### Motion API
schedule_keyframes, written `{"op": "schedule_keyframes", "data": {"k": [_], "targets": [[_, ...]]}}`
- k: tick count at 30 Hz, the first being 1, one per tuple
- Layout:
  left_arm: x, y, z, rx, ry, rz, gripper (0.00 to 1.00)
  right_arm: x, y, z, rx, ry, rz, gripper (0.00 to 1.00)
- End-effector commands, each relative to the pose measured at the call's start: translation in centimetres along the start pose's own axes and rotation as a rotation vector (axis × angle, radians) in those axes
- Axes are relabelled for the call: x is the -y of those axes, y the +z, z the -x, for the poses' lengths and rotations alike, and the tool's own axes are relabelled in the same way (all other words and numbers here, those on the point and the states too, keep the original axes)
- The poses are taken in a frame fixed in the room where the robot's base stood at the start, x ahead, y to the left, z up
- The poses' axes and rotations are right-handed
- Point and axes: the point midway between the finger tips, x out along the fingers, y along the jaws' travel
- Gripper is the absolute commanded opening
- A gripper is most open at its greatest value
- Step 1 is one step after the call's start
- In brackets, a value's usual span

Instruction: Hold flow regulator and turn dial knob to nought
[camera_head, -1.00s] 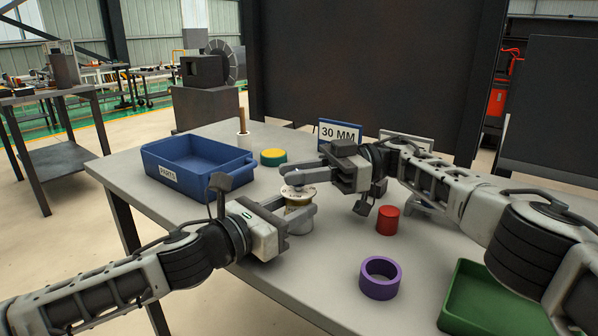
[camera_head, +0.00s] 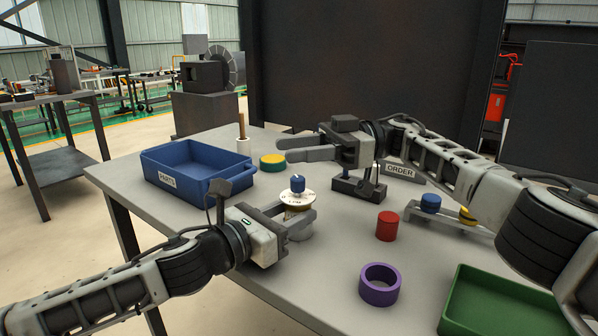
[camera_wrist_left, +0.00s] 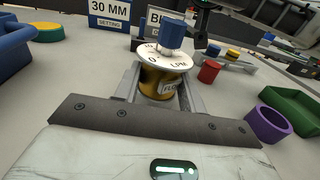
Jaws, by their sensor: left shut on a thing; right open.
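The flow regulator (camera_head: 296,210) stands upright near the table's middle. It has a brass body (camera_wrist_left: 158,84), a white dial plate (camera_wrist_left: 166,58) and a blue dial knob (camera_head: 298,185) on top. The plate reads "10", "0" and "LPM" in the left wrist view; I cannot tell where the knob points. My left gripper (camera_head: 297,219) is shut on the regulator's body, a finger on each side, below the plate. My right gripper (camera_head: 286,150) is open and empty, above and behind the regulator, clear of the knob (camera_wrist_left: 172,36).
A red cylinder (camera_head: 387,226), purple ring (camera_head: 380,285) and green tray (camera_head: 455,310) are right. A black block (camera_head: 357,189) stands behind.

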Motion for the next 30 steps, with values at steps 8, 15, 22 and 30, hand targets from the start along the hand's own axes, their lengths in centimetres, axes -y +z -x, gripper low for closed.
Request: {"op": "schedule_keyframes", "data": {"k": [8, 15, 22, 30], "targets": [[0.0, 0.1, 0.0, 0.002, 0.0, -0.001, 0.11, -0.1, -4.3, 0.0, -0.001, 0.002, 0.001, 0.43], [0.0, 0.1, 0.0, 0.002, 0.0, -0.001, 0.11, 0.0, -4.9, 0.0, -0.001, 0.002, -0.001, 0.43], [0.0, 0.1, 0.0, 0.002, 0.0, -0.001, 0.11, -0.1, -4.9, 0.0, 0.001, 0.009, 0.015, 0.42], [0.0, 0.1, 0.0, 0.002, 0.0, -0.001, 0.11, -2.3, -4.5, -0.9, 0.078, 0.182, 0.433, 0.42]]}}
